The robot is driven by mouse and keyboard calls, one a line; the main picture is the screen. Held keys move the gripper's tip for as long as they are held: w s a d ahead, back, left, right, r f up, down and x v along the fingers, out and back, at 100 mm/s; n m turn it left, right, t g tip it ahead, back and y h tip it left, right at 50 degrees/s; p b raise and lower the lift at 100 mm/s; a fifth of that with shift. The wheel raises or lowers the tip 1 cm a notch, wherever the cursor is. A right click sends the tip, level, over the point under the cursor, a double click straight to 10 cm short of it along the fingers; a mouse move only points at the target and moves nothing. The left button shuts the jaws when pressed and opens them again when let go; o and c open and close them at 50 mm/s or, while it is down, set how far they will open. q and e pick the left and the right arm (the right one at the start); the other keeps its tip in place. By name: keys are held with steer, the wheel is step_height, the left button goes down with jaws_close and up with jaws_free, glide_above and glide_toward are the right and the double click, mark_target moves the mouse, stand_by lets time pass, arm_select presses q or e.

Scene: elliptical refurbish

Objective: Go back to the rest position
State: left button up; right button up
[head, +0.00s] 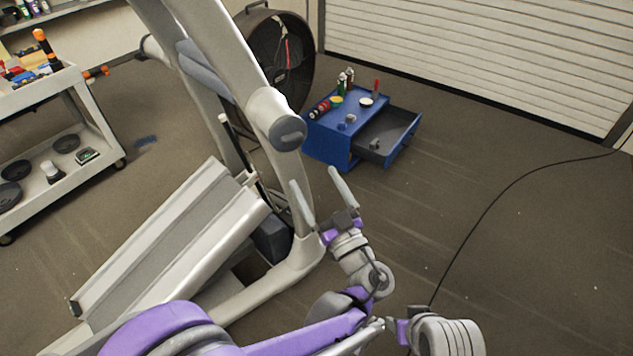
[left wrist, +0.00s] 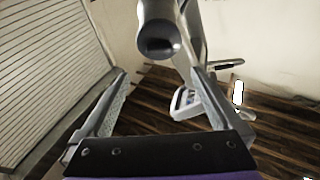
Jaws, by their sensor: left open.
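My left gripper (head: 313,177) is raised beside the grey exercise machine (head: 190,215), its two fingers spread with nothing between them. The left wrist view also shows this gripper (left wrist: 157,72) open and empty, with the rounded end of a grey machine bar (left wrist: 160,30) beyond the fingertips. I cannot tell the exact gap to that bar.
A blue toolbox (head: 330,146) with an open drawer (head: 395,128) stands behind the machine, near a big black fan (head: 265,55). A grey cart (head: 85,103) is at left. A black cable (head: 500,192) crosses the floor. The right-hand floor is otherwise clear.

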arm_select(q)
steer(key=shift+w+f, duration=0.1)
steer(key=shift+w, duration=0.1)
steer(key=shift+a, duration=0.15)
steer(key=s+a+f+m+g+h, duration=0.1)
steer(key=s+a+f+g, duration=0.2)
steer(key=a, duration=0.4)
steer(key=s+a+f+g, duration=0.2)
steer(key=a+f+g, duration=0.15)
steer(key=a, duration=0.25)
steer(key=s+a+f+m+g+h, duration=0.1)
steer(key=s+a+f+g, duration=0.2)
steer(key=a, duration=0.4)
steer(key=s+d+f+m+g+h, duration=0.1)
steer(key=s+f+g+h, duration=0.1)
steer(key=s+h, duration=0.2)
steer(key=s+d+f+m+g+h, duration=0.1)
steer(key=s+f+m+g+h, duration=0.1)
steer(key=s, duration=0.8)
steer(key=shift+s+d+f+h+p, duration=0.2)
steer(key=shift+f+h+p, duration=0.25)
steer(key=shift+f+h, duration=0.35)
